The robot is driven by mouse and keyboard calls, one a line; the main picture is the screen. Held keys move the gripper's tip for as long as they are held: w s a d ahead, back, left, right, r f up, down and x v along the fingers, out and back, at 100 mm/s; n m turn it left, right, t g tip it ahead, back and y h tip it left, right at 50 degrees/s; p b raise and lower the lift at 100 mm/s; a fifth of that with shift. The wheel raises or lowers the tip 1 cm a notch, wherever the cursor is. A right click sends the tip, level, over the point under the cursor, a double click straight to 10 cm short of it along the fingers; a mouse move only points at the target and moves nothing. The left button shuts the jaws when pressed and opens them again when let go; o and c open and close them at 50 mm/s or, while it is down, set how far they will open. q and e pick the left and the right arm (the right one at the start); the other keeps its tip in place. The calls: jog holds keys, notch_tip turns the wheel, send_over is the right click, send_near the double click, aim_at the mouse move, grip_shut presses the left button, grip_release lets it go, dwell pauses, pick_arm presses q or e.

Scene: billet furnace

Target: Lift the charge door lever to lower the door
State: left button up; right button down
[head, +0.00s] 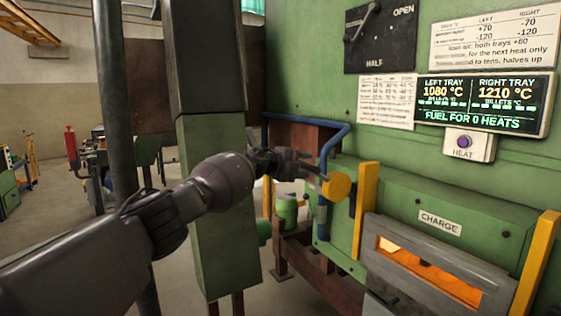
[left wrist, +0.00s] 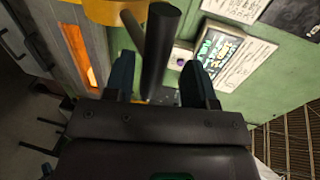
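The charge door lever has a round yellow hub (head: 336,186) left of the green charge housing. In the left wrist view, its dark round bar (left wrist: 160,50) stands out toward the camera, beside the yellow hub (left wrist: 108,12). My left gripper (head: 308,168) is at the lever, in front of the blue rail. Its two fingers are spread either side of the bar, with gaps showing; I see no grip on it. The grey charge door frame (head: 405,262) sits below the CHARGE label, with an orange glowing slot (head: 440,277). My right gripper is not in view.
A blue tube rail (head: 326,150) and a yellow upright (head: 364,205) stand close around the lever. A display (head: 485,103) and a HEAT button (head: 464,142) are above. A HALF/OPEN lever panel (head: 380,38) is higher up.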

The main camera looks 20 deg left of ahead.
pick_arm(q)
jog(key=v, duration=0.3)
jog(key=shift+s+a+f, duration=0.1)
jog(key=shift+a+f, duration=0.05)
jog(key=shift+b+v, duration=0.3)
jog(key=shift+v, duration=2.25)
